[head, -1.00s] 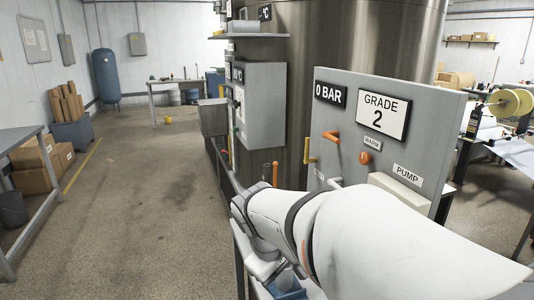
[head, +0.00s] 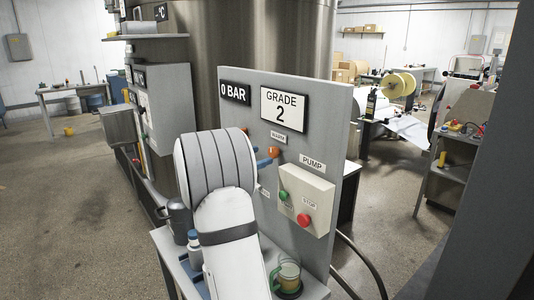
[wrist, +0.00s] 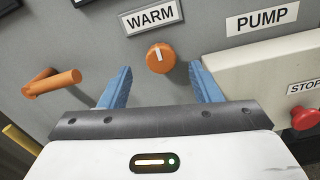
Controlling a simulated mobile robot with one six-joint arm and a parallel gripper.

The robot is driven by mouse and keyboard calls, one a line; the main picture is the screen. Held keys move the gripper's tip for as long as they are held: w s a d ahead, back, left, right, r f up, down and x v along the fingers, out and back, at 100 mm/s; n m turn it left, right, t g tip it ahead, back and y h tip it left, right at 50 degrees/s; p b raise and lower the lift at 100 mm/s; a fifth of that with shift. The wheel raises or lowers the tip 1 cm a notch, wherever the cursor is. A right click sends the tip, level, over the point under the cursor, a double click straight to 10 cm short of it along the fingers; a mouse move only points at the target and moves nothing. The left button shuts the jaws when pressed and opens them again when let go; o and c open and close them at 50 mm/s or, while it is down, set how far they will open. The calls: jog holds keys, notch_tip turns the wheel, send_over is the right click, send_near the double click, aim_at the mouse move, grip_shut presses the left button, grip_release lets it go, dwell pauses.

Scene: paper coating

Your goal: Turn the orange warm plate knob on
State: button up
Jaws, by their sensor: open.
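The orange warm knob (wrist: 160,57) sits on the grey panel under the WARM label (wrist: 149,17), with a white mark on its face near the top. In the head view the knob (head: 273,152) shows just right of my arm. My gripper (wrist: 160,85) is open and empty, its two blue fingers on either side of the knob and a little below it in the wrist view. Whether the fingertips reach the panel I cannot tell. In the head view my arm hides most of the gripper; a blue fingertip shows beside the knob.
An orange lever handle (wrist: 52,82) sticks out left of the gripper. The pump box (wrist: 265,75) with a red stop button (wrist: 305,117) juts out on the right. A glass mug (head: 287,277) stands on the shelf below the panel.

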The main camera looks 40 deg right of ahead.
aim_at(271, 152)
jog(key=d, duration=0.5)
jog(key=shift+s+p, duration=0.25)
jog(key=shift+p, duration=0.15)
jog(key=shift+a, duration=0.1)
